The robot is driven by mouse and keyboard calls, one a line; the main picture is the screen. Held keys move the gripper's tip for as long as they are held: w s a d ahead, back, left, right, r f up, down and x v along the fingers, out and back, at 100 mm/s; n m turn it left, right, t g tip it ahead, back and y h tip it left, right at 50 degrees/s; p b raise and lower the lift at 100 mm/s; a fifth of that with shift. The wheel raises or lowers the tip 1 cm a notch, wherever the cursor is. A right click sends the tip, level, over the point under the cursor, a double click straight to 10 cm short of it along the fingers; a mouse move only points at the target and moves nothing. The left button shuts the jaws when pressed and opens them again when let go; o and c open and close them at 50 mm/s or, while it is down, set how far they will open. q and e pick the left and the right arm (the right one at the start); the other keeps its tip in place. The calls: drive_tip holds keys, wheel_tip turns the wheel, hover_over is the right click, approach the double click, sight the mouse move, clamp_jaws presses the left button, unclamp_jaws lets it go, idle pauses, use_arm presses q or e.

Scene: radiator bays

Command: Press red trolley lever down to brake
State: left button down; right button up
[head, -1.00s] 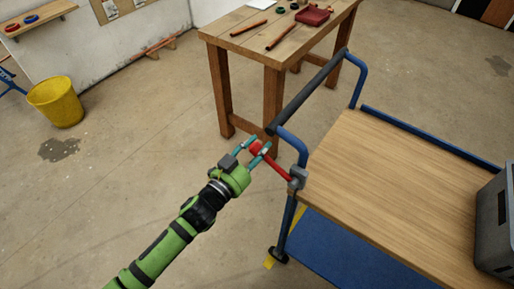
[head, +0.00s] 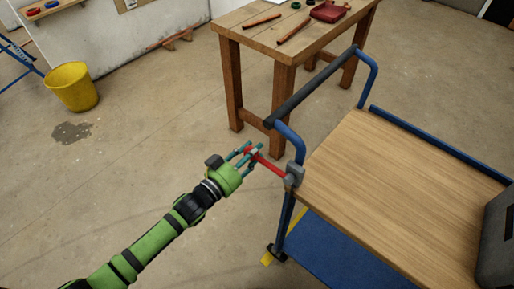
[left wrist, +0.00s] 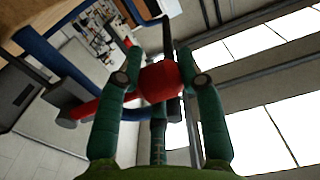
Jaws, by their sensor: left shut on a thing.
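The red lever (head: 270,168) juts out to the left from a grey pivot block (head: 293,174) on the blue post of the trolley (head: 390,185). It slopes up toward its free end. My left gripper (head: 248,151) is shut on the lever's red end. My right gripper is not in view.
A wooden workbench (head: 250,45) with tools stands behind the trolley handle (head: 310,88). A grey crate (head: 497,240) is on the trolley's right side. A yellow bucket (head: 71,88) stands at the left. Open floor lies left of the trolley.

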use_arm(q)
wheel_tip(320, 180, down, 2)
drive_tip(key=shift+d+f+n+b, duration=0.15)
drive_tip(key=shift+n+b, duration=0.25)
drive_tip(key=shift+n, duration=0.5)
drive_tip(key=f+n, duration=0.1)
drive_tip(key=f+n+b, duration=0.1)
drive_tip(key=f+n, duration=0.1)
drive_tip(key=shift+s+d, duration=0.35)
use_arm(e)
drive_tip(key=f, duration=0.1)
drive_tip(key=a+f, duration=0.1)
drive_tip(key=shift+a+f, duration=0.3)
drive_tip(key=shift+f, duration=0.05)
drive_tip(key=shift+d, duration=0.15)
use_arm(q)
drive_tip(key=c, duration=0.8)
unclamp_jaws()
drive_tip(key=shift+o, duration=0.2)
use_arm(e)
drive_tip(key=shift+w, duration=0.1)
use_arm(q)
drive_tip(key=v, duration=1.2)
